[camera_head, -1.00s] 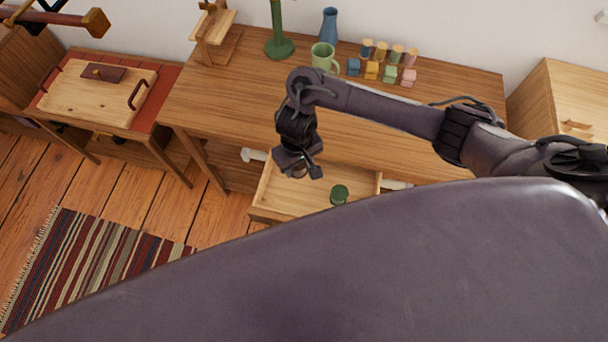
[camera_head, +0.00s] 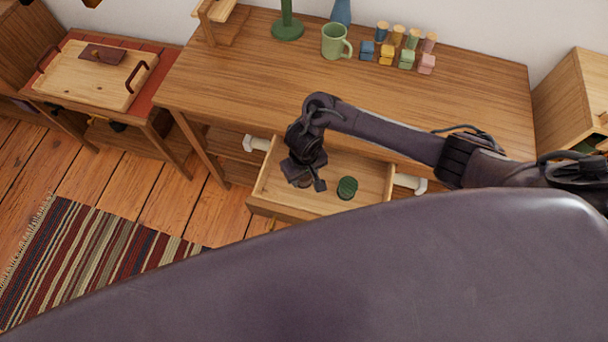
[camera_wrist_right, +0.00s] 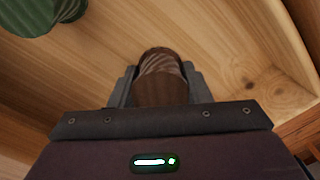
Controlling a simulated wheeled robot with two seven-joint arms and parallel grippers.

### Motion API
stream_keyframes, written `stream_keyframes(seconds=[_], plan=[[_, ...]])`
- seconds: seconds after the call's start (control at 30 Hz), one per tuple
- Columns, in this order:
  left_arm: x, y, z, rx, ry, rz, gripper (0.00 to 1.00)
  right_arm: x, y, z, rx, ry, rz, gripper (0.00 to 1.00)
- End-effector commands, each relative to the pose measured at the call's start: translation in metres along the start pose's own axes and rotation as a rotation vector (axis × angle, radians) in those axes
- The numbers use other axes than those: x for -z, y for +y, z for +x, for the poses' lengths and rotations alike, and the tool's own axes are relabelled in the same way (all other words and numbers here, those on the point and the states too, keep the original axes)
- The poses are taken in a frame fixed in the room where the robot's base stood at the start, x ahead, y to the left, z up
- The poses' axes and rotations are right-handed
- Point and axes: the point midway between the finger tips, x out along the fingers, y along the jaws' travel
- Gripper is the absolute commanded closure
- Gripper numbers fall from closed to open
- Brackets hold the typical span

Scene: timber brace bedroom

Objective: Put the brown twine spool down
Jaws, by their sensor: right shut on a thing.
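The brown twine spool (camera_wrist_right: 161,78) sits between the two fingers of my right gripper (camera_wrist_right: 160,92) in the right wrist view. The gripper is shut on it. In the head view my right gripper (camera_head: 304,182) is over the left part of the open drawer (camera_head: 322,205), and the spool is mostly hidden by it. The drawer's wooden floor shows behind the spool in the wrist view. I cannot tell whether the spool touches the floor. My left gripper is not in view.
A green spool (camera_head: 347,188) stands in the drawer to the right of my gripper; it also shows in the wrist view (camera_wrist_right: 40,14). The desk (camera_head: 240,85) above holds a green mug (camera_head: 335,42) and several small coloured blocks and spools. A striped rug (camera_head: 90,260) lies on the floor.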

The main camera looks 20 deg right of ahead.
Motion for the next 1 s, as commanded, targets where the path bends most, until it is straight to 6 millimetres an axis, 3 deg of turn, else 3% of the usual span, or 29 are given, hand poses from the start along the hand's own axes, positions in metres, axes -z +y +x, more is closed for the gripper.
stream_keyframes(seconds=[0.27, 0.3, 0.47, 0.77, 1.0], plan=[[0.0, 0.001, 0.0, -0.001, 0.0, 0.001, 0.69, 0.0, 0.0, 0.003, 0.001, -0.001, -0.001, 0.79], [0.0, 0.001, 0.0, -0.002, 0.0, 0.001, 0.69, 0.0, 0.0, 0.004, 0.0, -0.001, -0.001, 0.55], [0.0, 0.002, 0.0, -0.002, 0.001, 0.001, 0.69, 0.0, 0.0, 0.003, 0.001, -0.001, -0.001, 0.35], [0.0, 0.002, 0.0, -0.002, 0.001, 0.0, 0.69, 0.0, 0.0, 0.001, 0.001, 0.0, -0.001, 0.35], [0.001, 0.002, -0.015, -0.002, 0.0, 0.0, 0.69, 0.001, -0.001, -0.034, 0.003, 0.002, -0.003, 0.35]])
